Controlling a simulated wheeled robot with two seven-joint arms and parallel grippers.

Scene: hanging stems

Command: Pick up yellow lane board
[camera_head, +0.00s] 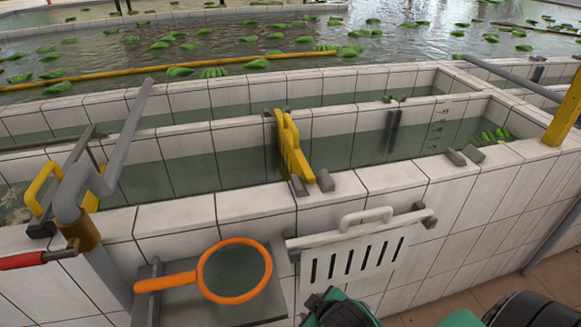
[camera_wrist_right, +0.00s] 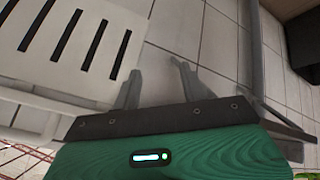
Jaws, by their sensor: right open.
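The yellow lane board (camera_head: 291,148) stands upright across the water channel in the head view, with its lower part down in the trough. My right gripper shows in the wrist view (camera_wrist_right: 160,82), open and empty, with two grey fingers apart in front of the tiled surface. It is away from the yellow board, which is not in the wrist view. Green and black parts of my own body show at the bottom of the head view. My left gripper is not in view.
A white slotted board (camera_head: 352,252) with a handle hangs on the tiled front wall; its slots also show in the wrist view (camera_wrist_right: 85,40). An orange-rimmed net (camera_head: 234,270) lies on a grey shelf. Grey pipework (camera_head: 105,180) rises at left. A yellow post (camera_head: 566,108) stands at right.

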